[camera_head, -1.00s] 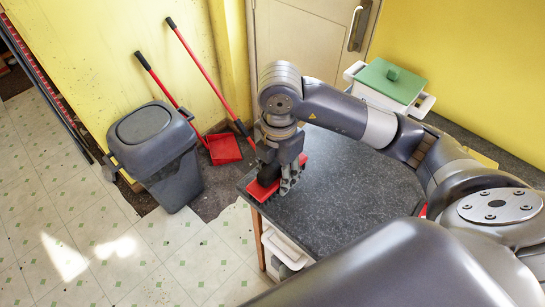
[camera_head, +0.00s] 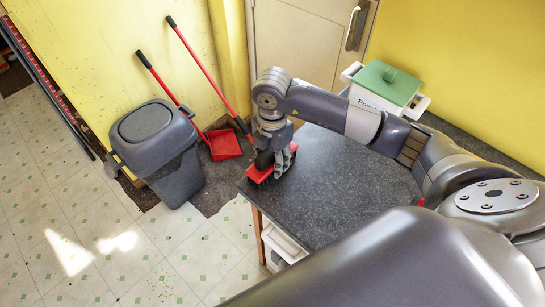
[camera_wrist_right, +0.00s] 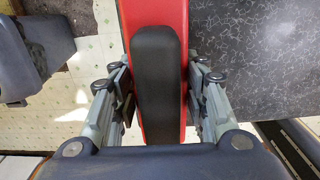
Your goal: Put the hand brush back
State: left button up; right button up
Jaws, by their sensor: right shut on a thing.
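The hand brush (camera_head: 259,175) is red with dark bristles along its lower edge. It is at the near left corner of the dark speckled worktop (camera_head: 340,190); I cannot tell whether it touches the top. My right gripper (camera_head: 276,163) points down and is shut on it. In the right wrist view the brush's black grip (camera_wrist_right: 158,85) lies between the two fingers of the gripper (camera_wrist_right: 160,100), with the red body (camera_wrist_right: 182,20) around it. The wrist view shows the brush partly over the worktop and partly over the floor. My left gripper is not in view.
A red dustpan (camera_head: 224,145) with long handles leans at the yellow wall. A grey bin (camera_head: 160,150) stands left of it. A white box with a green lid (camera_head: 388,82) stands at the worktop's back. Most of the worktop is bare; a white container (camera_head: 282,243) is below it.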

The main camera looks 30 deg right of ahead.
jog(key=shift+f, duration=0.1)
jog(key=shift+f, duration=0.15)
jog(key=o, duration=0.9)
jog(key=shift+o, duration=0.2)
jog(key=shift+r, duration=0.3)
jog(key=shift+w+r, duration=0.1)
jog(key=shift+r, duration=0.25)
notch_tip(320, 180, up, 10)
jog(key=shift+f+b, duration=0.15)
jog(key=shift+b, duration=0.8)
jog(key=shift+r, duration=0.8)
